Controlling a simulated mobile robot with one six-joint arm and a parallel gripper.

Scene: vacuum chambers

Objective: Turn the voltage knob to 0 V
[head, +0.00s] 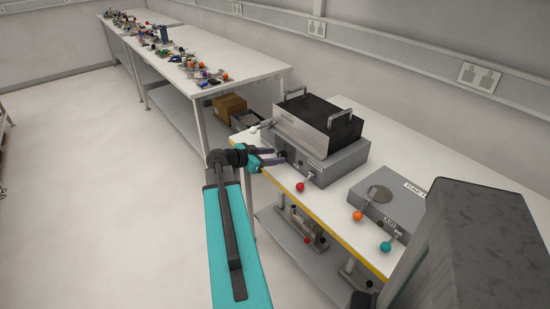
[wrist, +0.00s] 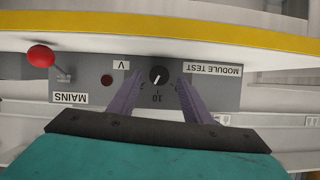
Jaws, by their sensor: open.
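The black voltage knob (wrist: 159,75) is on the front panel of a grey box (head: 335,165), which is labelled MODULE TEST in the wrist view. That view is upside down. The knob's white pointer points down and slightly left there, towards the inverted 10 mark (wrist: 157,99). A V label and a small dark red lamp (wrist: 106,80) are beside it. My gripper (wrist: 158,82) is open, with one purple finger on each side of the knob; I cannot tell whether they touch it. In the head view my gripper (head: 279,156) is at the box's front, partly hiding the knob.
A red-balled MAINS lever (wrist: 40,57) sticks out beside the lamp; it also shows in the head view (head: 300,187). A black-topped module (head: 318,120) with handles sits on the box. A tube unit (head: 385,205) with orange and teal balls is to the right. The bench has a yellow edge (wrist: 210,35).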

